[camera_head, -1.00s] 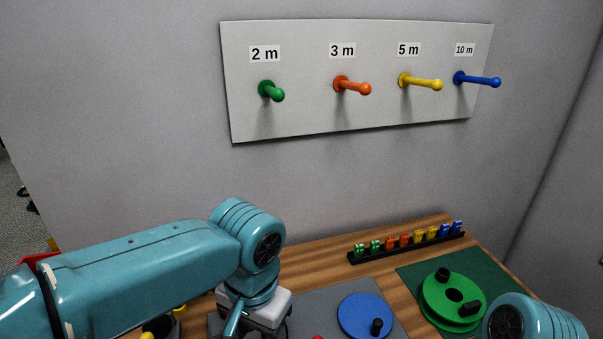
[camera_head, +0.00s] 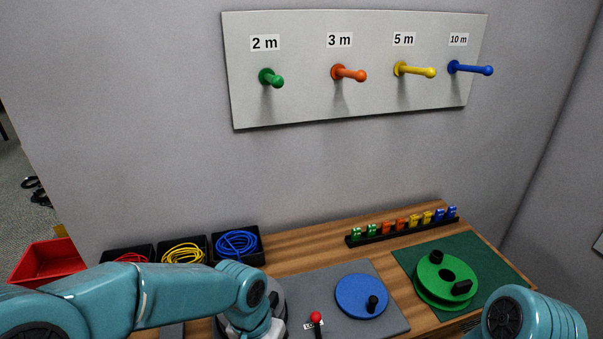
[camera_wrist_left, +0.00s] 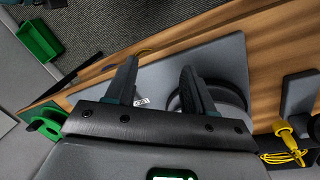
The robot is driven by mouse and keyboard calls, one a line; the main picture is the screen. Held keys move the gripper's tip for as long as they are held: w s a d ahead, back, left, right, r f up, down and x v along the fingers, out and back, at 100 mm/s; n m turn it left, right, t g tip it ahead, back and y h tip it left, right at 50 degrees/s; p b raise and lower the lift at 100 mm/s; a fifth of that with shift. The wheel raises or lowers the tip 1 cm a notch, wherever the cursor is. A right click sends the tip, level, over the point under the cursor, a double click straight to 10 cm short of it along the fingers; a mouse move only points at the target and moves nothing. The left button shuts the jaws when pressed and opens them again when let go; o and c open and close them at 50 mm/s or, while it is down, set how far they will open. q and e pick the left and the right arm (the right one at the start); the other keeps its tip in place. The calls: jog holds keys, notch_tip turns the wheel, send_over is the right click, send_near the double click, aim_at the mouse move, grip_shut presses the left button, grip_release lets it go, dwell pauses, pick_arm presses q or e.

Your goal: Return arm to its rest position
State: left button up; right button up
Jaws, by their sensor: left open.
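My left arm comes in from the left in the head view, and its gripper is hidden below the picture there. In the left wrist view my left gripper (camera_wrist_left: 160,85) is open, with nothing between its two dark fingers. It is over the grey plate (camera_wrist_left: 225,62), which also shows in the head view (camera_head: 393,318). A round grey disc shows partly behind one finger. My right arm shows only as a teal joint at the lower right of the head view; its gripper is out of the picture.
The wooden table (camera_head: 300,262) holds a blue disc (camera_head: 355,297), a red-topped lever (camera_head: 316,317), a green reel (camera_head: 445,278), and a rack (camera_head: 390,235) of coloured clips. Black bins with red, yellow and blue cables (camera_head: 236,243) stand at the back left. The pegboard (camera_head: 300,100) hangs on the wall.

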pick_arm(q)
jog(key=s+a+f+n+h, duration=0.1)
jog(key=s+a+f+n, duration=0.1)
jog(key=s+f, duration=0.4)
jog(key=s+a+f+n+t+h, duration=0.1)
jog(key=s+a+f+n, duration=0.2)
jog(key=s+f, duration=0.4)
notch_tip(320, 180, down, 9)
jog(key=shift+s+a+n, duration=0.15)
jog(key=shift+a+n, duration=0.1)
jog(key=shift+n, duration=0.25)
